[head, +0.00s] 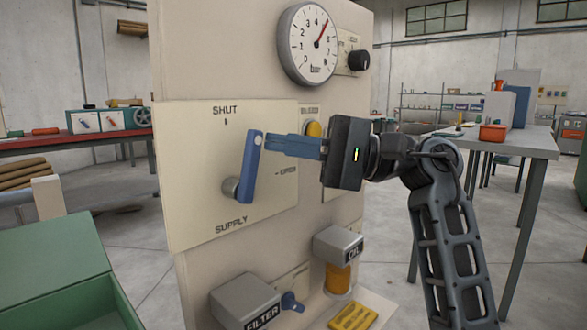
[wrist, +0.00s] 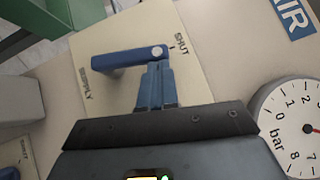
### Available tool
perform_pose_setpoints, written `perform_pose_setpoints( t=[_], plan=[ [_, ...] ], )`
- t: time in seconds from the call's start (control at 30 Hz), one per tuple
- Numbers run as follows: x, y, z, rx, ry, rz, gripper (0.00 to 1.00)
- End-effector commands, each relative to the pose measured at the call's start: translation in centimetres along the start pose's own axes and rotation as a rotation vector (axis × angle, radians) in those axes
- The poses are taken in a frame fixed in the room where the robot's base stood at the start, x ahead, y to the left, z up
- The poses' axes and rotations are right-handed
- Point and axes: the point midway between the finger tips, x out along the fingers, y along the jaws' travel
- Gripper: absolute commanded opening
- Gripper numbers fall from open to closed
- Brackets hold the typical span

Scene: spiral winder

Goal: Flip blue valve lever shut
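The blue valve lever (head: 250,167) is on a cream panel plate marked SHUT at the top, OPEN at the right and SUPPLY below. Its grey hub (head: 230,188) is at the lower end, and the lever stands nearly upright. In the wrist view the lever (wrist: 120,60) points close to the SHUT mark. My gripper (head: 272,143) comes from the right, its blue fingers at the lever's upper end, on the OPEN side. In the wrist view the fingers (wrist: 155,70) are together, touching or nearly touching the lever's side, not around it.
A pressure gauge (head: 308,45) is above right of the plate, with a black knob (head: 358,61) beside it. A yellow button (head: 314,129) sits behind my fingers. Filter (head: 247,301) and oil (head: 339,244) units stick out below. A green box (head: 60,270) stands at the lower left.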

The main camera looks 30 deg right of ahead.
Motion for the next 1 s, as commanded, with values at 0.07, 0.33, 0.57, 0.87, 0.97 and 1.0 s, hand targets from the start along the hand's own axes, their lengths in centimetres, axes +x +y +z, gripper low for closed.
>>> perform_pose_setpoints(
  t=[0.07, 0.33, 0.57, 0.87, 0.97, 1.0],
  plan=[
    [0.3, -0.1, 0.3, -0.046, 0.000, 0.043, 0.00],
    [1.1, -0.6, 1.1, -0.145, 0.000, 0.143, 0.00],
    [1.4, -0.7, 1.4, -0.182, -0.001, 0.182, 0.00],
    [1.6, -0.8, 1.6, -0.189, -0.004, 0.190, 0.00],
    [1.6, -0.8, 1.6, -0.189, -0.005, 0.190, 0.00],
    [1.6, -0.8, 1.6, -0.189, -0.006, 0.190, 0.00]
  ],
)
